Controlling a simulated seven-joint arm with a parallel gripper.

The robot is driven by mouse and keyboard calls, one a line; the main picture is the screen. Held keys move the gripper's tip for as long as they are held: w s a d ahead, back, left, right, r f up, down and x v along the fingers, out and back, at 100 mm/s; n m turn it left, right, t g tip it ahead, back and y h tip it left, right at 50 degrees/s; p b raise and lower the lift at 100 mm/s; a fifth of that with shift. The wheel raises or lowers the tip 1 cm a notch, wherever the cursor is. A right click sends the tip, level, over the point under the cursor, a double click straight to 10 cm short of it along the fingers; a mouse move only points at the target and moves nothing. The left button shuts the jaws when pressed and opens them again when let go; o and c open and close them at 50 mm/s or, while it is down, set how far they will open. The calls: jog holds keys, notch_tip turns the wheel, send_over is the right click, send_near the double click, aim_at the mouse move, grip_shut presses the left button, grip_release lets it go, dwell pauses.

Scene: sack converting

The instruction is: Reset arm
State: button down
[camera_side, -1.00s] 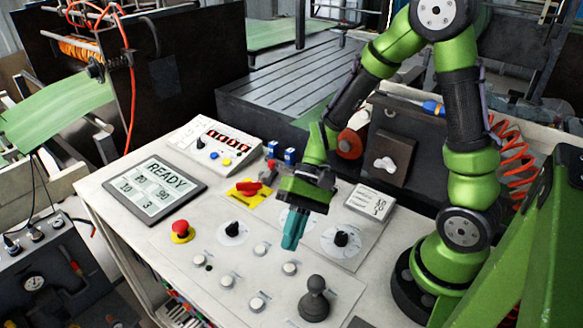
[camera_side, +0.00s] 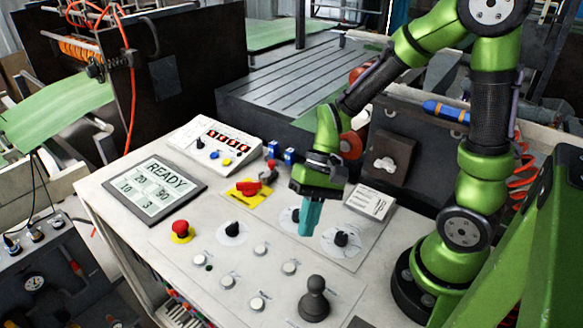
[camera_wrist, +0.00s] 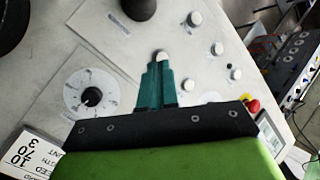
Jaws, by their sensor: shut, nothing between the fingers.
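My gripper (camera_side: 308,228) is above the white control panel (camera_side: 232,290), its teal fingers pointing down and closed together with nothing between them. In the side view it covers part of one dial (camera_side: 290,215), and another black dial (camera_side: 341,239) is just right of the fingers. In the wrist view the shut fingertips (camera_wrist: 161,58) appear near a white push button (camera_wrist: 165,86), partly hidden behind the fingers. A dial (camera_wrist: 91,96) is left of them. Whether the fingers touch the panel is not clear.
On the panel are a READY display (camera_side: 155,188), a red emergency button (camera_side: 181,231), a red switch on a yellow plate (camera_side: 249,187), a joystick (camera_side: 314,299) and a counter box (camera_side: 215,143). A label block (camera_side: 371,201) and dark housing (camera_side: 400,150) stand behind the gripper.

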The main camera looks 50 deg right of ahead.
jog(key=s+d+r+n+t+h, duration=0.1)
jog(key=r+t, duration=0.3)
jog(key=r, duration=0.4)
jog(key=d+r+n+t+h, duration=0.1)
jog(key=d+r+t+h, duration=0.2)
jog(key=r, duration=0.4)
jog(key=shift+s+d+r+n+t, duration=0.35)
jog(key=shift+d+t, duration=0.15)
jog(key=shift+t, duration=0.2)
